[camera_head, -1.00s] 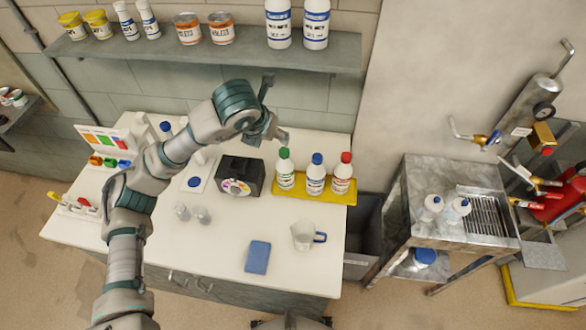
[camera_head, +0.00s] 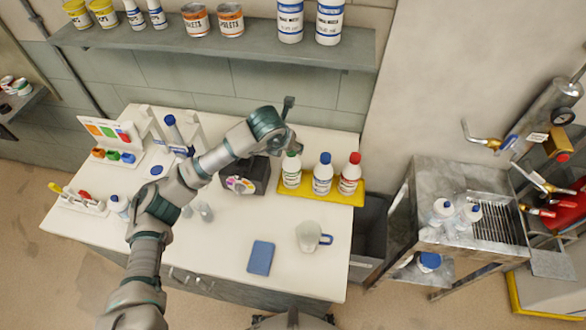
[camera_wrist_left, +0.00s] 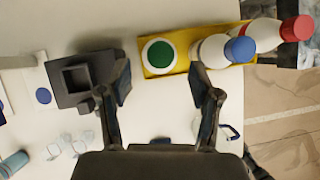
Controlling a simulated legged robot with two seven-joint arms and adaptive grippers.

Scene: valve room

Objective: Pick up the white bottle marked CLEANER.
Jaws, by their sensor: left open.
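Three white bottles stand in a yellow tray (camera_head: 328,197) on the white bench: one with a green cap (camera_head: 291,172), one with a blue cap (camera_head: 322,175) and one with a red cap (camera_head: 350,175). Their labels are too small to read, so I cannot tell which is marked CLEANER. My left gripper (camera_head: 290,144) is just above and behind the green-capped bottle, partly hidden by its own arm. In the left wrist view my left gripper (camera_wrist_left: 161,78) is open and empty, with the green cap (camera_wrist_left: 160,54) ahead between its fingers. My right gripper is not in view.
A dark box with a coloured dial (camera_head: 240,178) stands left of the tray. A clear mug (camera_head: 310,236) and a blue cloth or pad (camera_head: 261,257) lie in front. A shelf (camera_head: 220,44) with cans and bottles hangs above. A metal cart (camera_head: 440,170) stands at the right.

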